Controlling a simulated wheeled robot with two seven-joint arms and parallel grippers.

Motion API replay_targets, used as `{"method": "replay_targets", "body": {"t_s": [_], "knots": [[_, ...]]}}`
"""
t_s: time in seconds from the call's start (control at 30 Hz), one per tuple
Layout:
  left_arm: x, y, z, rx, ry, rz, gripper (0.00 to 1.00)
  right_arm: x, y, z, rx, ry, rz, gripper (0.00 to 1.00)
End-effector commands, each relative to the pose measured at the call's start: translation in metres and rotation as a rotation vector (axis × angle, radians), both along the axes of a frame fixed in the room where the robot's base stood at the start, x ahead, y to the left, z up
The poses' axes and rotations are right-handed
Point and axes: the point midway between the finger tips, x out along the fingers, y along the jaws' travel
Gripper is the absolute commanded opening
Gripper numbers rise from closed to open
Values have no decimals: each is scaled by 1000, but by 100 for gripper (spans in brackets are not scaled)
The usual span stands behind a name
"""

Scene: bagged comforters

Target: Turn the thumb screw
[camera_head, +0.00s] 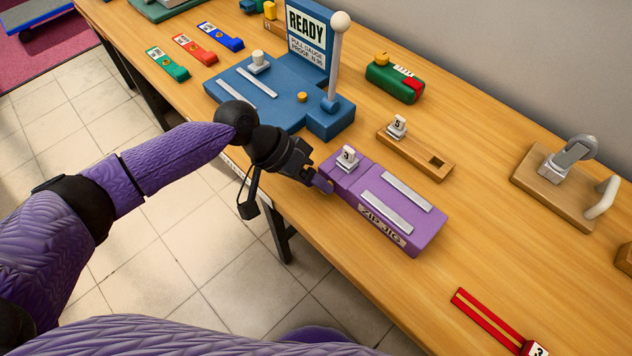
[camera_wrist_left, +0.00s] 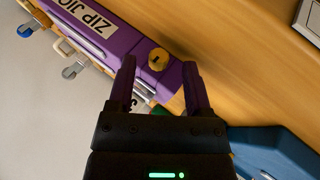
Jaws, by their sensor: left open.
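The purple zip jig (camera_head: 402,208) lies near the table's front edge, with two pale rails on top and a lettered label on its front. In the left wrist view, a yellow thumb screw (camera_wrist_left: 158,60) with a dark slot sits on the purple jig (camera_wrist_left: 124,42). My left gripper (camera_head: 322,182) is at the jig's left end, beside the white block numbered 3 (camera_head: 347,158). In the wrist view, my open left gripper (camera_wrist_left: 160,68) has its fingertips on either side of the screw, and contact cannot be told. In the head view this screw is hidden. My right gripper is out of view.
A blue fixture (camera_head: 255,108) with a READY sign (camera_head: 307,38) and a white-knobbed lever (camera_head: 337,60) stands behind my left wrist. A wooden block with a white piece (camera_head: 415,150) lies behind the jig. A red strip (camera_head: 487,318) lies to the right.

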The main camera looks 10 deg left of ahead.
Motion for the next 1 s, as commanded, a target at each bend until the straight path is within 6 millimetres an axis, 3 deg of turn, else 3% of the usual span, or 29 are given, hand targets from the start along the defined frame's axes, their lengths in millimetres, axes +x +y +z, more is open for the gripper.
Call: {"method": "replay_targets", "body": {"t_s": [0.33,0.63,1.0], "knots": [[0,-5,-6,1,-1,0,62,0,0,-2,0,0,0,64],[0,-5,-6,1,-1,0,0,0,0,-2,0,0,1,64],[-1,-6,-3,23,-17,-1,0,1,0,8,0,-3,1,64]]}}
